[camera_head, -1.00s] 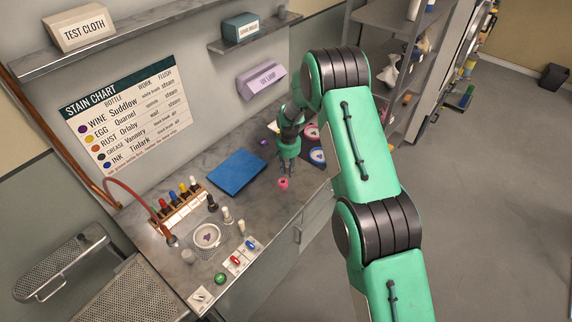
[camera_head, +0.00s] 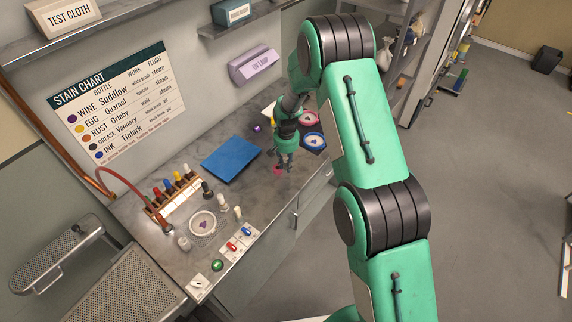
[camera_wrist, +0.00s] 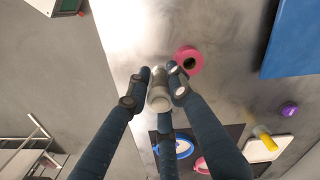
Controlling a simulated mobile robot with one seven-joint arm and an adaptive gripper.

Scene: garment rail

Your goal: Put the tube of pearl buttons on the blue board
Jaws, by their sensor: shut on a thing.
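My gripper (camera_wrist: 160,88) is shut on a pale grey-white tube (camera_wrist: 158,97), which shows end-on between the fingers in the wrist view. I take it for the tube of pearl buttons; its contents cannot be made out. In the head view my gripper (camera_head: 284,164) is low over the worktop, to the right of the blue board (camera_head: 231,159), and the tube cannot be made out there. The board lies flat and its visible top is bare. It also shows at the upper right of the wrist view (camera_wrist: 293,40), apart from the tube.
A pink ring (camera_head: 278,170) is close beside my gripper. Pink and blue round items (camera_head: 313,141) lie on a dark mat behind it. A purple item (camera_head: 257,128) is beyond the board. Bottles in a rack (camera_head: 172,198) and a white dish (camera_head: 203,224) stand nearer left.

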